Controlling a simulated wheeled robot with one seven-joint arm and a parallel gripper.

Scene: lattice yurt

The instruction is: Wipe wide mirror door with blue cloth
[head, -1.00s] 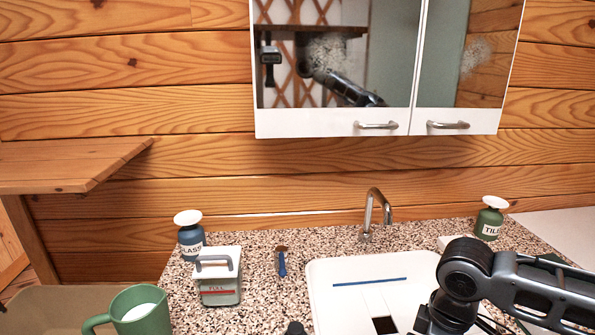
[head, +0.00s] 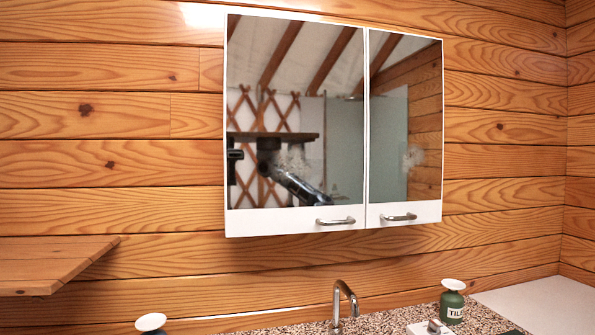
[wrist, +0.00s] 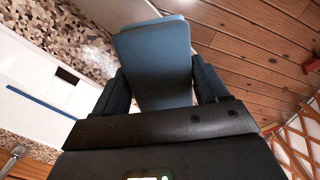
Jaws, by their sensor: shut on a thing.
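The wide mirror door (head: 285,100) is the left door of a white wall cabinet in the head view. It is closed, with a metal handle (head: 336,221) on its white lower strip. A pale speckled smudge (head: 293,160) shows on its lower middle, beside the dark reflection of my arm. In the wrist view my gripper (wrist: 163,82) is shut on the blue cloth (wrist: 153,60), a flat folded pad sticking out beyond the fingers. The cloth touches nothing but the fingers that I can see. My gripper shows directly only in the wrist view.
The narrow mirror door (head: 405,130) on the right has its own pale smudge (head: 414,155). Below stand a faucet (head: 345,303), a green TILE bottle (head: 452,302) and a white-topped bottle (head: 151,323). A wooden shelf (head: 55,265) juts out at left. Space before the cabinet looks clear.

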